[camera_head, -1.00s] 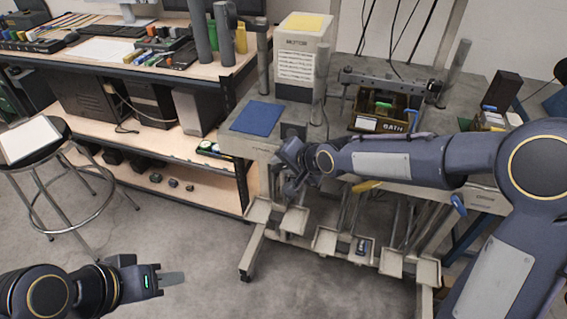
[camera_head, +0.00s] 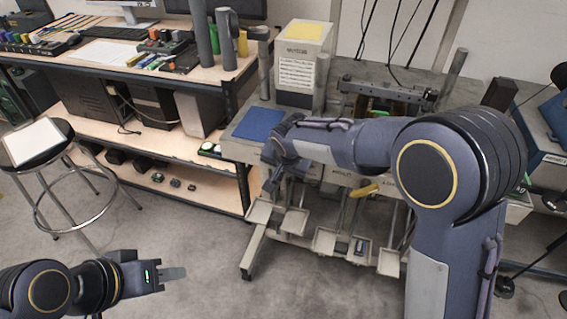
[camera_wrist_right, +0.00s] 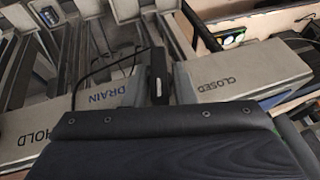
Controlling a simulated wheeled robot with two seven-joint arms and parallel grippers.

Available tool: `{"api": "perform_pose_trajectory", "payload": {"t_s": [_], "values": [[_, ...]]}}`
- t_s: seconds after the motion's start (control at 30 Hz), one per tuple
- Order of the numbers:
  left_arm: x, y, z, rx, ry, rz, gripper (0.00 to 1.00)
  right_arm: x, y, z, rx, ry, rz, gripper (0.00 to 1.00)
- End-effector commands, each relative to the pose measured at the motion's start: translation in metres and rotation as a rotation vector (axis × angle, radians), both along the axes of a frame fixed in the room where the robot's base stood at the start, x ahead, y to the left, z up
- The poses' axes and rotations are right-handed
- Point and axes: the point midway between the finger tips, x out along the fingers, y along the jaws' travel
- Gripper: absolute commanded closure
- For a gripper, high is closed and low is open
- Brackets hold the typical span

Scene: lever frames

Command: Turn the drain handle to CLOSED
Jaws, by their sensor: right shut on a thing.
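The right wrist view shows a grey panel with the words DRAIN (camera_wrist_right: 108,93), CLOSED (camera_wrist_right: 217,83) and HOLD. A dark upright piece, seemingly the drain handle (camera_wrist_right: 157,75), stands between DRAIN and CLOSED. My right gripper (camera_head: 271,182) is at the left front edge of the grey bench in the head view, pointing down. It is shut on the handle, though its fingertips are mostly hidden by its own dark body in the wrist view. The handle cannot be made out in the head view. My left gripper (camera_head: 172,274) hangs over bare floor at the lower left, away from the bench; its finger gap is unclear.
The grey bench carries a blue mat (camera_head: 258,124) and a white box with a yellow top (camera_head: 303,62). A yellow lever (camera_head: 366,190) and small trays (camera_head: 294,221) are at its front. A stool (camera_head: 37,145) stands left. The floor between is clear.

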Motion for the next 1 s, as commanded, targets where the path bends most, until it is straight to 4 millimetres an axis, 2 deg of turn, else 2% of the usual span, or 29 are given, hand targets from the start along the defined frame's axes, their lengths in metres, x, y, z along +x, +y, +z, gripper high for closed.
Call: {"api": "perform_pose_trajectory", "payload": {"t_s": [0.03,0.5,1.0], "values": [[0.000,0.000,0.009,0.000,0.000,0.000,0.64,0.000,0.003,0.004,-0.048,0.013,0.004,0.99],[0.000,0.000,0.045,0.000,0.000,0.000,0.64,0.001,0.005,0.003,-0.472,0.152,0.002,0.99],[0.000,0.000,0.061,0.000,0.000,0.000,0.64,0.002,0.006,-0.002,-0.857,0.277,-0.001,0.99]]}}
